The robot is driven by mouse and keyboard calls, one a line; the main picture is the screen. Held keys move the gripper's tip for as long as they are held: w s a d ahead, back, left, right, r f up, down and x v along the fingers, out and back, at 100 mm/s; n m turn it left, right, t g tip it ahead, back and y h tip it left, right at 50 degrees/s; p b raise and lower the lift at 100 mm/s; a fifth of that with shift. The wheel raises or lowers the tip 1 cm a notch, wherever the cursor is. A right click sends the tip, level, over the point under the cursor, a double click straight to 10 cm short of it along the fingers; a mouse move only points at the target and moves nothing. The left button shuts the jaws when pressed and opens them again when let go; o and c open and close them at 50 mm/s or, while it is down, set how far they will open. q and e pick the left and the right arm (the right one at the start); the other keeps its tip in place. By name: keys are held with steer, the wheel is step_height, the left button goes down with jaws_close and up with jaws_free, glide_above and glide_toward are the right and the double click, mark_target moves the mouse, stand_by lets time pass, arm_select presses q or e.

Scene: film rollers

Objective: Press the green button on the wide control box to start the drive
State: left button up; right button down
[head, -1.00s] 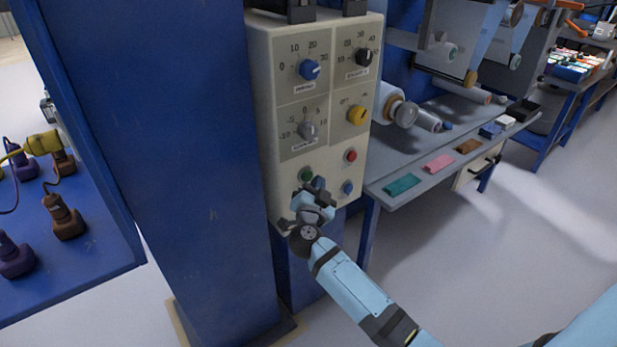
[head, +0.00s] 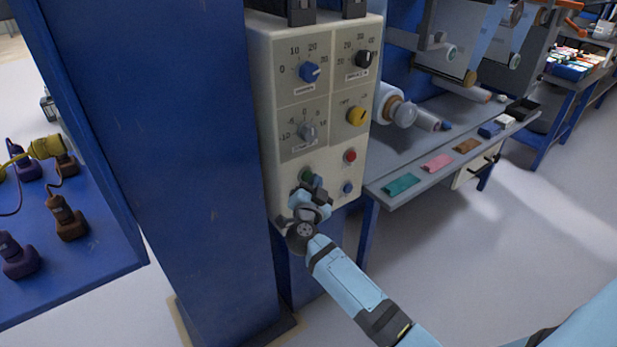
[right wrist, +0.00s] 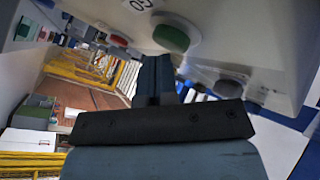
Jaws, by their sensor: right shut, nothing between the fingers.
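The wide control box (head: 268,110) is a cream panel with dials and buttons, fixed beside a blue column. Its green button (head: 306,175) is at the lower left of the panel, just above my right gripper (head: 310,188); it also shows large in the right wrist view (right wrist: 171,38). My right gripper is shut and empty, its fingers close in front of the panel near the green button. In the right wrist view the shut fingers (right wrist: 155,78) point up towards the box, just below and left of the button. I cannot tell whether they touch it. My left gripper is not in view.
Blue, black, grey and yellow knobs are above. A bench (head: 378,190) with coloured pieces stands to the right.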

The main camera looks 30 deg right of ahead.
steer(key=shift+w, duration=0.3)
steer(key=shift+s+p, duration=0.1)
steer(key=shift+p, duration=0.2)
stand_by(0.3)
steer(key=shift+s+p, duration=0.75)
steer(key=shift+p, duration=0.05)
